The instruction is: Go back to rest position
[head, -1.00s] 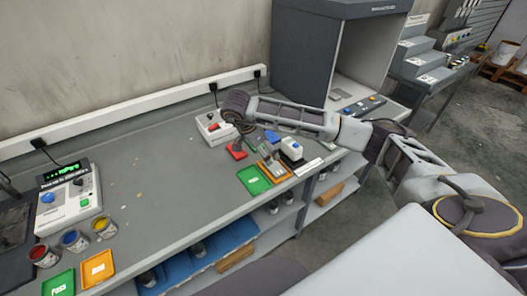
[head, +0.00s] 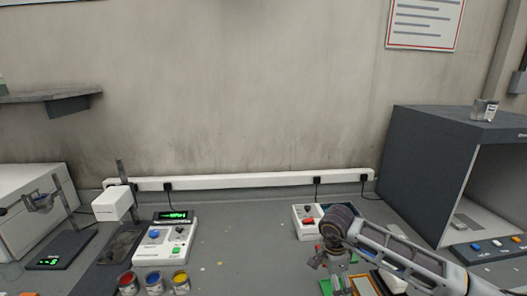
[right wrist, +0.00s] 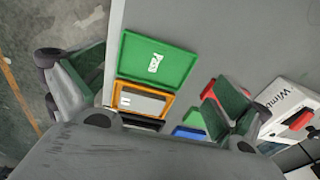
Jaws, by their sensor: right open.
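My right arm comes in from the right in the head view. Its gripper (head: 335,262) hangs over the right part of the bench. In the right wrist view, the right gripper (right wrist: 155,95) is open, with its two fingers wide apart and nothing between them at the tips. Below it lie a green tray (right wrist: 175,52) with a white label and an orange tray (right wrist: 140,100) holding a grey plate. My left gripper does not show in either view.
A white device with a red switch (head: 306,220) stands beside the right gripper. A grey booth (head: 420,160) is at right. A device with a green display (head: 165,240) and three paint cans, including a blue one (head: 154,283), stand at left. The bench middle is clear.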

